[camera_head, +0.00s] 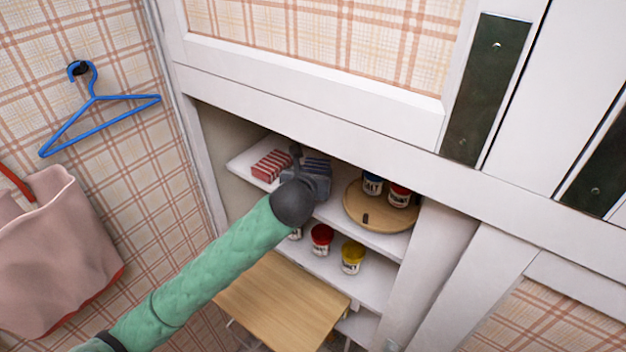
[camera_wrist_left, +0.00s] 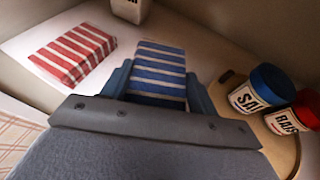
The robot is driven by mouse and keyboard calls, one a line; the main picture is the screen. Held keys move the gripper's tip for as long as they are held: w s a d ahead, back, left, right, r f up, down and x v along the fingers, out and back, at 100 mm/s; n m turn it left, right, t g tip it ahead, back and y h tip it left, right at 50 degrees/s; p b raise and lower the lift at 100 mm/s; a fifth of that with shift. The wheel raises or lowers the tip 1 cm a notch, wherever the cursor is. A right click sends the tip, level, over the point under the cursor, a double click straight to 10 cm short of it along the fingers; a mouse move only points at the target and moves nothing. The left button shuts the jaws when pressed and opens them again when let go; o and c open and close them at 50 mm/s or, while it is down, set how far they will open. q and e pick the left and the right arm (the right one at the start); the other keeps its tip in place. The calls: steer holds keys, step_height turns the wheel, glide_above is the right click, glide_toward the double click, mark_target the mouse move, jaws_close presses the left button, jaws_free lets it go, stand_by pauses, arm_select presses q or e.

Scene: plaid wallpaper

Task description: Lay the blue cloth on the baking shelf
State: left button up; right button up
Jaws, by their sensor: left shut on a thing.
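The blue cloth (camera_wrist_left: 158,75), folded with white stripes, is between the fingers of my left gripper (camera_wrist_left: 157,88) in the left wrist view. The gripper is shut on it. In the head view my left gripper (camera_head: 312,172) reaches into the cabinet at the upper shelf (camera_head: 246,166), and the blue cloth (camera_head: 318,163) shows partly behind it. I cannot tell whether the cloth touches the shelf. A red-striped folded cloth (camera_head: 271,166) lies on that shelf to the left; it also shows in the left wrist view (camera_wrist_left: 73,54). My right gripper is not in view.
A round wooden tray (camera_head: 362,212) with a blue-lidded jar (camera_head: 372,185) and a red-lidded jar (camera_head: 399,195) stands right of the gripper. More jars (camera_head: 352,257) stand on the shelf below. A pale container (camera_wrist_left: 131,8) is at the back. The cabinet frame (camera_head: 320,118) hangs above.

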arm_select(q)
step_height(320, 180, down, 2)
steer(key=shift+s+f+p, duration=0.1)
steer(key=shift+p, duration=0.75)
steer(key=shift+f, duration=0.6)
steer(key=shift+f, duration=0.15)
steer(key=o, duration=1.1)
steer(key=shift+c, duration=0.2)
